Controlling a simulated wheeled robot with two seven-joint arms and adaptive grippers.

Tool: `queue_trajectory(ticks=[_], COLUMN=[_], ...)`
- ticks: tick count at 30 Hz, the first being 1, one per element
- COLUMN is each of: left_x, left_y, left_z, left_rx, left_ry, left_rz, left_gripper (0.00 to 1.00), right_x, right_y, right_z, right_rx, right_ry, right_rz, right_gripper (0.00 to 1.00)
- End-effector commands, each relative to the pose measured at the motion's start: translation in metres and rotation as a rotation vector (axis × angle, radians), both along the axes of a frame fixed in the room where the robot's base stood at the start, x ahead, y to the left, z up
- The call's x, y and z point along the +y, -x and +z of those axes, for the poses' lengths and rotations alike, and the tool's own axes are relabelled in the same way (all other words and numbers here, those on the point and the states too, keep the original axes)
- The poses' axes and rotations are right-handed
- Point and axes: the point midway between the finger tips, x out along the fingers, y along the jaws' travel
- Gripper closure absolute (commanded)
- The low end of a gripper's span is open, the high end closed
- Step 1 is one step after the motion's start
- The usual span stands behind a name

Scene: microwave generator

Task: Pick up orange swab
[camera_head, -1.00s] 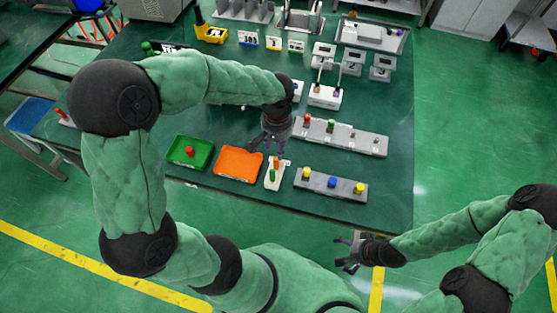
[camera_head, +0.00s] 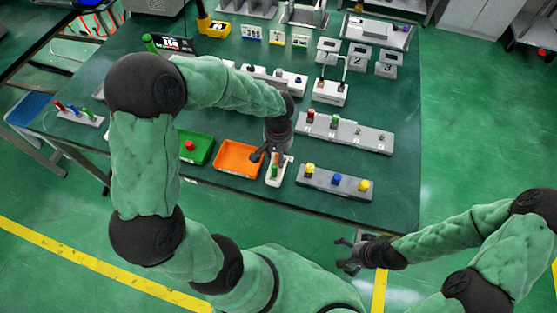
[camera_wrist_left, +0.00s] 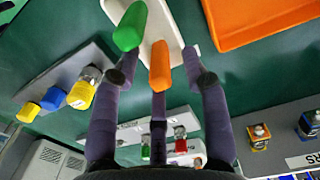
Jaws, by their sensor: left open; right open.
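The orange swab (camera_wrist_left: 159,66) stands in a small white holder (camera_wrist_left: 165,25), beside a green swab (camera_wrist_left: 130,27). In the wrist view the orange swab lies between the spread fingers of my left gripper, which is open and not closed on it. In the head view my left gripper (camera_head: 270,156) is over the white holder (camera_head: 285,171) and hides the orange swab, while the green swab (camera_head: 275,171) shows. My right gripper (camera_head: 346,258) is open and empty, off the table's front edge.
An orange tray (camera_head: 229,168) sits just left of the holder, with a green tray (camera_head: 205,153) beyond it. A grey block with yellow and blue knobs (camera_head: 318,184) stands to the right. A longer grey rack (camera_head: 350,145) lies behind it.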

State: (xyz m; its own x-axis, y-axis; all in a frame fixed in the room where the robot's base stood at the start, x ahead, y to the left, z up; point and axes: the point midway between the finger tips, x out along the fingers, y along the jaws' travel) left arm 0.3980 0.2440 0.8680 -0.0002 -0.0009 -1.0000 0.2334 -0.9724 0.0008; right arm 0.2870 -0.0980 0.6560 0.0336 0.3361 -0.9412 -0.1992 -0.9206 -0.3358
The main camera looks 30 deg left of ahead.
Motion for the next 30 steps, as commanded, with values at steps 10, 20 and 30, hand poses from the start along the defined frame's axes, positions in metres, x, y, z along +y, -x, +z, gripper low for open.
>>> queue_trajectory(ticks=[10, 20, 30], left_x=[0.000, 0.000, -0.003], left_y=[0.000, 0.000, 0.002], left_z=[0.001, 0.003, 0.040], left_rx=[0.000, -0.001, -0.002], left_ry=[0.000, 0.000, 0.000], left_rz=[0.000, 0.000, -0.002], left_gripper=[0.98, 0.98, 0.98], right_x=[0.000, 0.000, 0.000], right_y=[0.000, 0.000, 0.000], right_z=[0.000, 0.001, 0.014], right_rx=[0.000, 0.000, 0.000], right_ry=[0.000, 0.000, 0.000], right_rz=[0.000, 0.000, 0.000], right_gripper=[0.00, 0.00, 0.00])
